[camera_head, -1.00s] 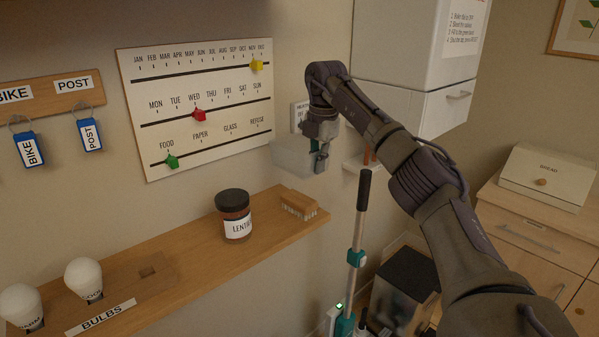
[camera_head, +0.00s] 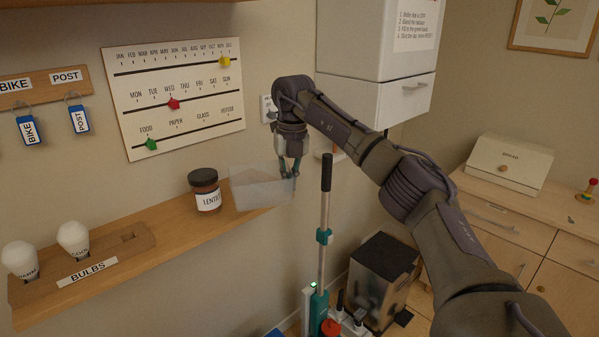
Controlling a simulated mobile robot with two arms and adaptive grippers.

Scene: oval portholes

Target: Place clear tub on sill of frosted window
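The clear tub (camera_head: 256,190) is a see-through, box-shaped container at the right end of the wooden wall shelf, just right of the lentil jar. My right gripper (camera_head: 289,172) points down at the tub's right side, its fingers closed on the tub's right wall. The tub looks roughly level; I cannot tell whether its bottom touches the shelf or hangs just over it. No frosted window or sill shows in this view. My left gripper is not in view.
The wooden shelf (camera_head: 176,233) carries the lentil jar (camera_head: 205,190) and a bulb holder (camera_head: 100,252) with two white bulbs. A mop-like pole (camera_head: 325,205) stands below my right arm. A white cabinet (camera_head: 372,50) hangs behind it. A bread box (camera_head: 510,165) sits at right.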

